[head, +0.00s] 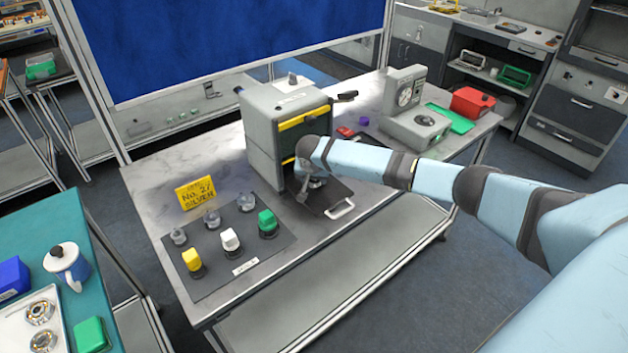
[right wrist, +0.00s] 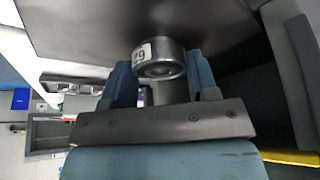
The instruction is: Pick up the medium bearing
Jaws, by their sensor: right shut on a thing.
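My right gripper (head: 310,187) reaches in from the right to the front of a grey box-shaped machine (head: 262,130) with yellow trim, just over its dark lowered shelf (head: 332,203). In the head view the bearing is largely hidden by the gripper. My left gripper is not in view.
A dark mat (head: 208,277) with yellow, white, green and silver-clear pieces lies left of the machine, beside a yellow sign (head: 195,192). Right of it stand a grey dial device (head: 415,122), a green tray (head: 462,125) and a red box (head: 472,102). A teal table (head: 35,228) holds a mug.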

